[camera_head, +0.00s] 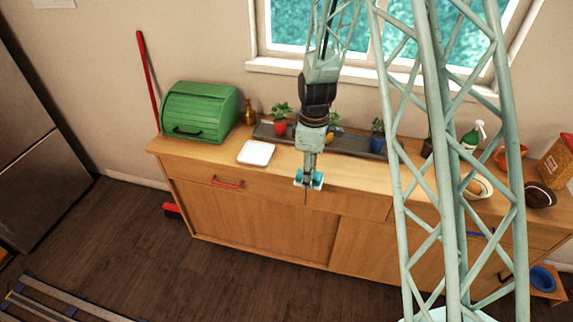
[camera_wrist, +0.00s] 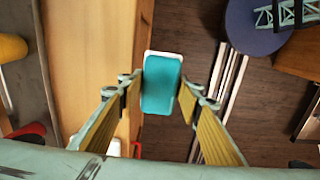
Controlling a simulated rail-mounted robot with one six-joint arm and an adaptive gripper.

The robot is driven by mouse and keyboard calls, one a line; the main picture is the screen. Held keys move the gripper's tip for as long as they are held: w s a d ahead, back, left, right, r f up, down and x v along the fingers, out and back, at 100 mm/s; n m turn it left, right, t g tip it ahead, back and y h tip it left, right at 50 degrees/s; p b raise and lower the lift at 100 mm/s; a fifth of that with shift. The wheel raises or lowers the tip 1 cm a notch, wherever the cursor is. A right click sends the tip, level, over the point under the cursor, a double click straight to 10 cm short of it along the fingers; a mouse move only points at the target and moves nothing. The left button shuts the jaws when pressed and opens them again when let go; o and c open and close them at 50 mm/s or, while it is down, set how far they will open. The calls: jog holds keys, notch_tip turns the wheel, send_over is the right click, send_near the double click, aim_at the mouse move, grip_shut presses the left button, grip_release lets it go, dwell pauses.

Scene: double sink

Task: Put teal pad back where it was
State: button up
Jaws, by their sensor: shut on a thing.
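The teal pad (camera_wrist: 161,84) is a small rounded block with a teal face and a pale edge. My gripper (camera_wrist: 160,97) is shut on it, with one finger on each long side in the wrist view. In the head view my gripper (camera_head: 308,178) points down and holds the pad (camera_head: 318,181) by the front edge of the wooden counter (camera_head: 215,160). The fingers hide part of the pad there. The wrist view shows the counter's edge to the left and dark floor below the pad.
A white square dish (camera_head: 256,152) lies on the counter to the left. Potted plants (camera_head: 280,118) stand in a grey tray (camera_head: 345,141) along the wall. A red drawer handle (camera_head: 227,182) sticks out in front.

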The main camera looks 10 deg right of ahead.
jog(key=shift+s+a, duration=0.15)
jog(key=shift+a, duration=0.15)
jog(key=p, duration=0.1)
send_over(299, 163)
jog(key=shift+s+f, duration=0.35)
jog(key=shift+f, duration=0.4)
dwell(0.3)
jog(key=shift+w, duration=0.25)
jog(key=shift+w+f, duration=0.15)
jog(key=shift+w, duration=0.05)
jog(key=shift+f, duration=1.65)
jog(key=shift+f, duration=0.15)
